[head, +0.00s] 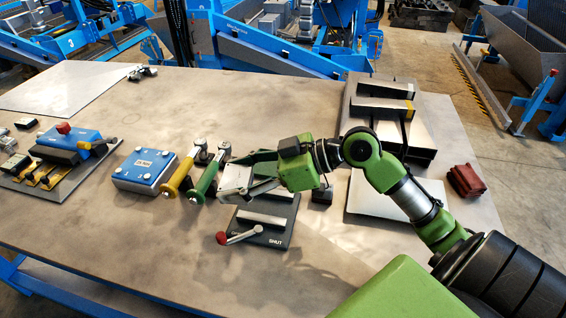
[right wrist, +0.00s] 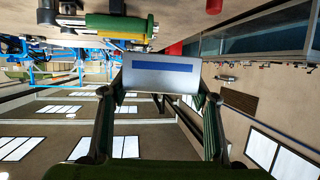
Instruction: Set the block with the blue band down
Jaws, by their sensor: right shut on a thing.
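The block with the blue band (right wrist: 160,72) is pale grey and sits between my right gripper's fingers in the right wrist view, its blue band facing the camera. In the head view the right gripper (head: 250,178) is shut on this block, a pale shape (head: 236,178) partly covered by the fingers. It is over the table, just behind and left of a dark clamp base (head: 285,240) marked SHUT. I cannot tell whether the block touches anything below. My left gripper is not in view.
A red-knobbed lever (head: 243,235) is on the dark base. Yellow (head: 180,178) and green (head: 205,183) handled tools and a blue box (head: 145,170) stand left. Metal frames (head: 395,120) and a dark red block (head: 466,180) are right. The front-left table is clear.

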